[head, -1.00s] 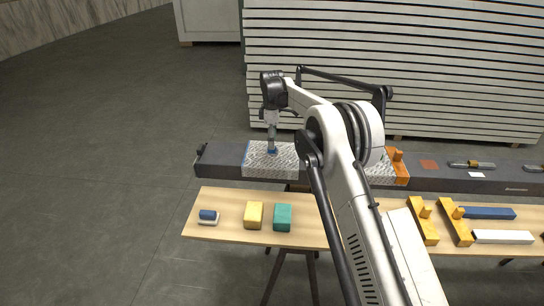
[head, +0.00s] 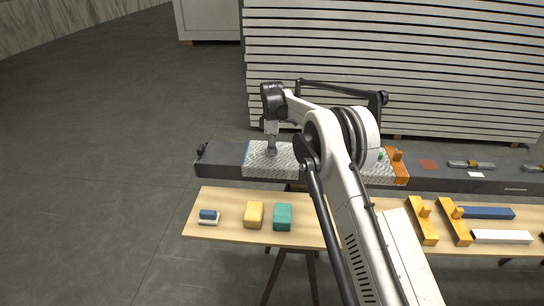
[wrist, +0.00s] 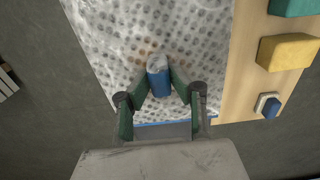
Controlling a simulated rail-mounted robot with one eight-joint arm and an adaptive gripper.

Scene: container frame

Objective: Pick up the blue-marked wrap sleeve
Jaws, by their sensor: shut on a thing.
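The blue-marked wrap sleeve (head: 257,168) is a silvery, dimpled wrap on a long dark beam, with a blue line along its left end. A blue handle block with a pale top (wrist: 158,84) stands up from the sleeve in the wrist view. My gripper (wrist: 159,77) is shut on this block, one green finger on each side. In the head view my gripper (head: 271,151) is down at the sleeve's top and hides the block. The sleeve still lies on the beam.
The dark beam (head: 220,158) runs behind a wooden bench (head: 340,234). More wrap with an orange end (head: 400,168) is at right. Yellow (head: 253,214) and teal (head: 282,217) blocks, and a small blue-and-white piece (head: 208,217), lie on the bench. Stacked pale panels (head: 440,70) stand behind.

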